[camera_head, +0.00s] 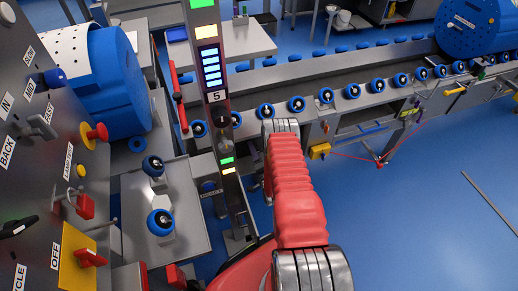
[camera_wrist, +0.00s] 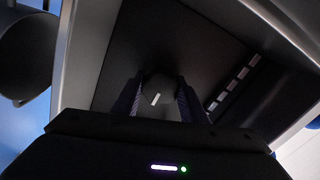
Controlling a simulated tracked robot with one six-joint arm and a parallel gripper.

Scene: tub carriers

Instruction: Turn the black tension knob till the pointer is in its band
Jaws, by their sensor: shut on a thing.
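In the wrist view the black tension knob (camera_wrist: 162,84) shows as a dark round shape with a short white mark on its face. The fingers of my gripper (camera_wrist: 158,96) lie on both sides of it and are shut on it. The mark is slightly tilted from upright. A slanting row of pale marks (camera_wrist: 234,84) is on the dark panel to the right of the knob. I cannot make out a pointer or a coloured band there. In the head view my red arm reaches away from me, and its far end hides my gripper and the knob.
A grey post (camera_head: 216,95) with lit bars and a "5" label stands left of my arm. A conveyor with blue-rimmed rollers (camera_head: 297,104) runs across behind. A control panel (camera_head: 35,130) with switches fills the left side. The blue floor (camera_head: 430,215) at right is mostly open.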

